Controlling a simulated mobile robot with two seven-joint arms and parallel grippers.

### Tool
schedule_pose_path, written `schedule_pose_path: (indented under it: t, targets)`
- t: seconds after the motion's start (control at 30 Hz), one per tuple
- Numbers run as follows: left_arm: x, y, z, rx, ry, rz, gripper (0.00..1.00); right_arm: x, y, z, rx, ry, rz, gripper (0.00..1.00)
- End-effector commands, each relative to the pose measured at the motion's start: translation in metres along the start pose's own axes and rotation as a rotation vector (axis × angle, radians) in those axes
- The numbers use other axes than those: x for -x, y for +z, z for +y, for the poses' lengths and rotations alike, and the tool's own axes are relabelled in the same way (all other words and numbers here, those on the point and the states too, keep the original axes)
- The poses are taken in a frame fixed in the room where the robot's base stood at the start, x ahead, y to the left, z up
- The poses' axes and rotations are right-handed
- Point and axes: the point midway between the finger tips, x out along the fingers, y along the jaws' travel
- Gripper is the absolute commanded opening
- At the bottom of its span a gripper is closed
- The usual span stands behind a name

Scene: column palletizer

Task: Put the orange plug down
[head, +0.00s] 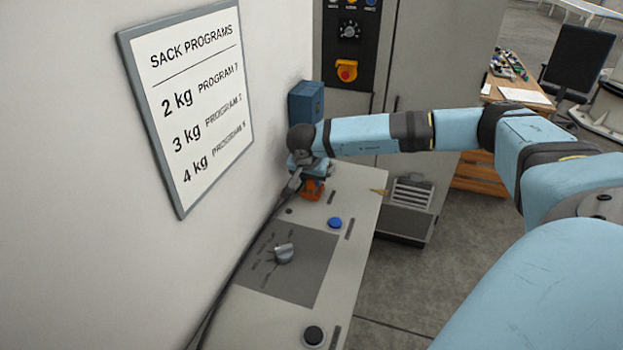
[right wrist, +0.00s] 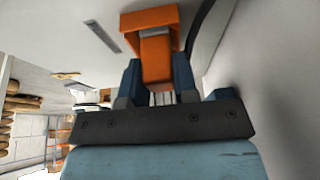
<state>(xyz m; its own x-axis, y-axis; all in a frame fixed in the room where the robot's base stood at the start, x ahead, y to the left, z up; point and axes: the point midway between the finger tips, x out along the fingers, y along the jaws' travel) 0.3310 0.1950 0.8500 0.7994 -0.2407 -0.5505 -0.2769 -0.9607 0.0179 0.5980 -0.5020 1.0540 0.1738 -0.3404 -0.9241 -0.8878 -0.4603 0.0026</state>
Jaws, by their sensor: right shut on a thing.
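The orange plug (head: 313,188) is at the far end of the grey console, against the wall side, partly hidden by my right gripper (head: 308,176). In the right wrist view the plug (right wrist: 157,57) sits between the two fingers of my right gripper (right wrist: 156,80), which is shut on it. A black cable (head: 262,225) runs from near the plug along the wall edge of the console. I cannot tell whether the plug touches the console top. My left gripper is not in view.
The console (head: 355,205) carries a blue button (head: 334,223), a grey rotary knob (head: 284,253) and a black button (head: 313,336). A blue box (head: 306,102) is on the wall behind the gripper. A sack programs sign (head: 190,100) hangs on the left wall.

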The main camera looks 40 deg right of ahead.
Motion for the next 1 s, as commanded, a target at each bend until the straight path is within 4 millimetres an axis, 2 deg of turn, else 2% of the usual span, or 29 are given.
schedule_pose_path:
  t: [0.13,0.17,0.2,0.27,0.5,0.67,0.77,1.0]
  targets:
    - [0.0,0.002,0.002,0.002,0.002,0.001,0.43,-0.002,0.001,0.0,0.0,0.0,0.0,0.0]
    - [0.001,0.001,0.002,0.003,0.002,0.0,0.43,-0.002,0.001,0.0,0.0,0.0,0.0,0.32]
    - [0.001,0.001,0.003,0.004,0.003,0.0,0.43,-0.001,0.001,0.0,0.0,0.0,0.0,0.41]
    - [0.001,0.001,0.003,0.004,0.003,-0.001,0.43,-0.001,0.001,0.0,0.0,0.0,0.0,0.53]
    - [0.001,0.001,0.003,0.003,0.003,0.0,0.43,-0.001,0.0,0.0,0.0,0.0,0.0,0.53]
    - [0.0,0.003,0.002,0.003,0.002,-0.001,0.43,0.008,0.0,-0.001,0.0,-0.001,0.0,0.53]
    - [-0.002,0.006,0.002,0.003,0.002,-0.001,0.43,0.024,0.0,-0.001,0.0,-0.003,0.001,0.53]
    - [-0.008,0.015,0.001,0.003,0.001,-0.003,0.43,0.077,0.0,-0.001,0.0,-0.004,0.002,0.53]
